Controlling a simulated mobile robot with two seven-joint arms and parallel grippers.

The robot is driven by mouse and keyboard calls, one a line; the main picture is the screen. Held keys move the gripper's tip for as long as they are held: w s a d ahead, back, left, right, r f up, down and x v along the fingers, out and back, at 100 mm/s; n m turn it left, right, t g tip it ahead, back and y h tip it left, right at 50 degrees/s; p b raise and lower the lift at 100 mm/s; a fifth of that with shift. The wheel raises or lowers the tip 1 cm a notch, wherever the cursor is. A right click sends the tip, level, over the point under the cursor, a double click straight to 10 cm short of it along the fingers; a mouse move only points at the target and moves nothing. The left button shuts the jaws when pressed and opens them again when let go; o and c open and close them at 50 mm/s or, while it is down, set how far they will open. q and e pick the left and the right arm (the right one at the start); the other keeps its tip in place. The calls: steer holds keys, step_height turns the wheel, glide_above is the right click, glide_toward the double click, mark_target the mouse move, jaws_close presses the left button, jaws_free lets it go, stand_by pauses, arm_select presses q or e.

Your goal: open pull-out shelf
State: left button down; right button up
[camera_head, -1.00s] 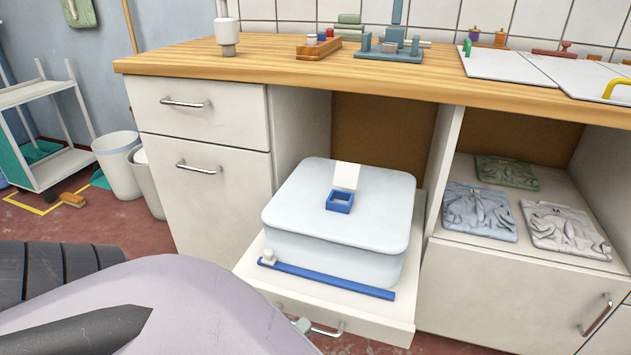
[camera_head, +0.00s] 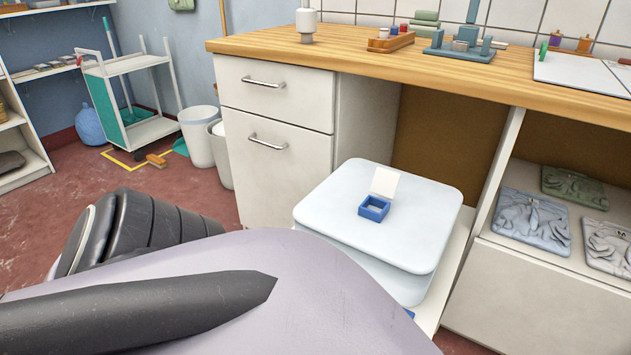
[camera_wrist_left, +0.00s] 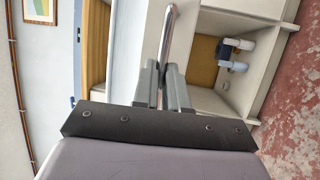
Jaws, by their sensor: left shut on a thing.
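The pull-out shelf (camera_head: 454,268) is a white board that extends out of the open bay under the wooden counter. A large pale-blue box (camera_head: 395,240) sits on it, with a small blue open frame and a white card on top. My arm covers the shelf's front and its handle in the head view. In the left wrist view, my left gripper (camera_wrist_left: 160,75) is shut on a metal bar handle (camera_wrist_left: 167,35) in front of a pale panel. My right gripper is not in view.
A white cabinet with a drawer (camera_head: 275,92) and a door (camera_head: 270,165) stands left of the bay. Bins (camera_head: 204,135) and a white trolley (camera_head: 140,95) stand at the left. Red floor is open between.

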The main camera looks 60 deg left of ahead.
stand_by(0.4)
arm_select(q)
steer(key=c, duration=1.2)
jaws_free()
steer(key=shift+o, duration=0.2)
steer(key=shift+s, duration=0.1)
steer(key=v, duration=0.7)
